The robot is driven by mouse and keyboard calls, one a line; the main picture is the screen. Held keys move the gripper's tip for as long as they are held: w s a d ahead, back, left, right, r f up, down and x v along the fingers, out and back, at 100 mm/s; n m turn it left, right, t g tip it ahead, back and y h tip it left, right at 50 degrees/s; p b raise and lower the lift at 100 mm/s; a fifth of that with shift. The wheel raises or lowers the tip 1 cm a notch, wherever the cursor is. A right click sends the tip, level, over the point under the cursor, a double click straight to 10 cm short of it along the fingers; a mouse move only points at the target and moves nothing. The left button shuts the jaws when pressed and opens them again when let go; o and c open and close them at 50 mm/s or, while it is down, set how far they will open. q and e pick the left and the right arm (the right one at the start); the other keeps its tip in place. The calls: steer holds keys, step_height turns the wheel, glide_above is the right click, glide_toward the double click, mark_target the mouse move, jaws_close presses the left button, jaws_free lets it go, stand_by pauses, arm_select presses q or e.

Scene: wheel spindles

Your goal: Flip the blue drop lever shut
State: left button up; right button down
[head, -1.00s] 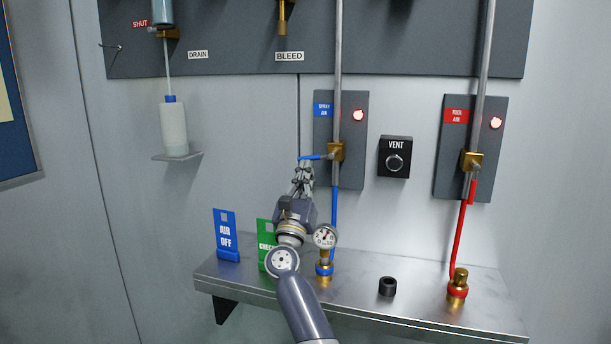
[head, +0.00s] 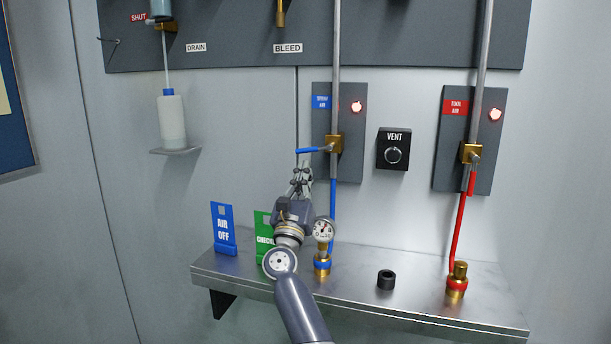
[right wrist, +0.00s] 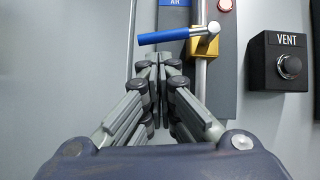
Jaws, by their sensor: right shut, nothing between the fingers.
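The blue drop lever (head: 311,150) sticks out to the left, nearly level, from a brass valve (head: 334,143) on the pipe under the blue label. In the right wrist view the lever (right wrist: 163,36) lies just beyond the fingertips, with the brass valve (right wrist: 203,42) at its right end. My right gripper (head: 303,164) is shut and empty, pointing up just below the lever. In the right wrist view its fingertips (right wrist: 157,60) appear a little below the lever, apart from it in the picture. My left gripper is not in view.
A red lever (head: 471,182) hangs down at the right valve (head: 471,153). A VENT box (head: 394,149) is between the panels. The metal shelf (head: 420,300) below carries a gauge (head: 323,230), a black ring (head: 386,280) and a blue AIR OFF sign (head: 223,228).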

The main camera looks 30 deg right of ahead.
arm_select(q)
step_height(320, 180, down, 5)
steer(key=b, duration=0.4)
arm_select(e)
steer(key=s+a+f+n+t+y+p, duration=0.1)
steer(key=s+a+f+n+p, duration=0.1)
steer(key=s+a+f+p, duration=0.55)
arm_select(q)
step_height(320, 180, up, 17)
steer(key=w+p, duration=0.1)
steer(key=p, duration=0.9)
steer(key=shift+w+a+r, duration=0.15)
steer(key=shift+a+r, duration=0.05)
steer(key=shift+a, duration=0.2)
arm_select(e)
steer(key=s+r+x, duration=0.1)
steer(key=x, duration=1.3)
steer(key=shift+s+d, duration=0.2)
